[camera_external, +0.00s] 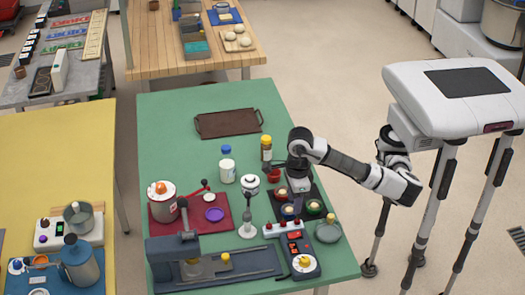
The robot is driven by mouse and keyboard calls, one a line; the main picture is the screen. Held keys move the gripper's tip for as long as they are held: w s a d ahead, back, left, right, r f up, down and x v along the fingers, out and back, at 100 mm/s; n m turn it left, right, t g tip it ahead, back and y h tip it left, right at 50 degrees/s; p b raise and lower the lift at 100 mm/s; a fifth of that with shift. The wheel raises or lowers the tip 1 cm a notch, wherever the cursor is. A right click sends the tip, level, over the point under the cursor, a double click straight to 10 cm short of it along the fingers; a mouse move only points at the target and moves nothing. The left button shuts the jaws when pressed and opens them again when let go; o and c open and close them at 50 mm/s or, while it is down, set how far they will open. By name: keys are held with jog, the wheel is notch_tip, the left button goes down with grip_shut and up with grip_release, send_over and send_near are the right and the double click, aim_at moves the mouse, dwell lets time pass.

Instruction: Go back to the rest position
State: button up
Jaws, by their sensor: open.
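My arm reaches from my white body at the right over the green table (177,119). My gripper (297,191) points down above the dark mat (318,192) that bears several small bowls. A dark red bowl (274,175) stands just left of it. The gripper is open. Its fingertips are small and partly hidden, and I cannot tell whether they touch a bowl.
A yellow-capped jar (266,150), a blue-capped jar (227,170) and a white stand (248,205) are left of the arm. A brown tray (228,123) lies at the back. The table's back right is clear.

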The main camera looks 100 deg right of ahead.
jog(key=shift+r, duration=0.45)
